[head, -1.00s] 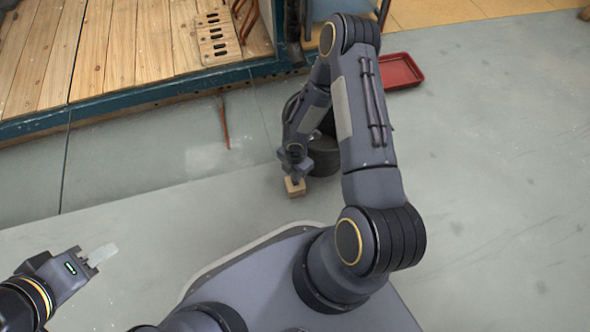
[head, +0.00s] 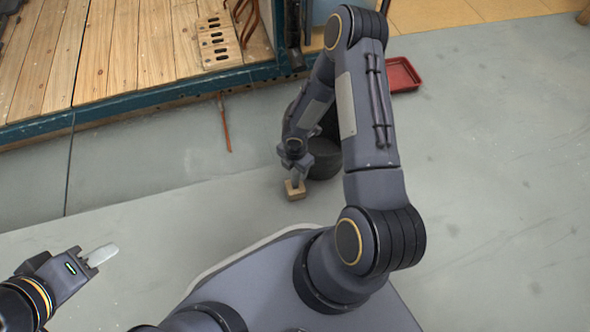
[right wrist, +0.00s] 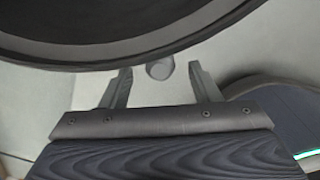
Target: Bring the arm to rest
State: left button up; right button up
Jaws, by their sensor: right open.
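My right arm (head: 365,115) reaches out over the floor and bends back down at its far end. My right gripper hangs low above a small wooden block (head: 295,191); its fingers are hard to make out in the head view. In the right wrist view the right gripper (right wrist: 162,88) is open, its two fingers apart. A grey round end (right wrist: 160,68) shows between and beyond the fingertips; I cannot tell whether it touches them. My left gripper (head: 92,260) is at the lower left, with a pale flat piece at its tip that may be its fingers or something held.
A wooden deck (head: 130,50) with a blue-green edge stands at the upper left. A red tray (head: 403,75) lies on the floor beyond my arm. A black round object (head: 324,160) is beside the right gripper. A thin brown rod (head: 226,125) lies near the deck. Floor at right is clear.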

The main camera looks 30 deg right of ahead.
notch_tip(320, 180, up, 3)
jog(key=shift+f+p, duration=0.1)
jog(key=shift+p, duration=0.35)
